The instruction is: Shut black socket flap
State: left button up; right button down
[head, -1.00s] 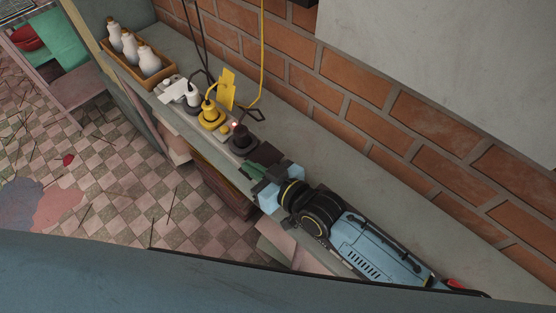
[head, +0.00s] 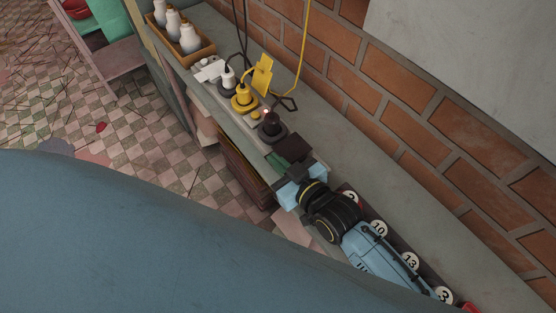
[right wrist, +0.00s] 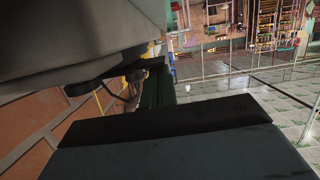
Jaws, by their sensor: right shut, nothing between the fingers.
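The black socket (head: 271,128) sits at the near end of a row of sockets on the ledge, with a black plug in it and a small red light behind. Its dark flap (head: 294,148) shows to the right of the plug, folded away from the socket. My right gripper (head: 277,162) is shut and empty, its green fingers just in front of and left of the flap; I cannot tell whether they touch it. In the right wrist view the green fingers (right wrist: 156,86) show beyond the dark gripper body. My left gripper is not in view.
A yellow socket (head: 244,98) with its yellow flap (head: 262,75) raised, and a white socket (head: 225,88) with a white flap (head: 209,70), stand farther along. Cables hang at the brick wall (head: 420,110). A wooden tray (head: 199,56) holds white bottles. Numbered discs (head: 379,230) lie beside my right arm.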

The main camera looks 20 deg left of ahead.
notch_tip(320, 180, up, 10)
jog(key=p, duration=0.2)
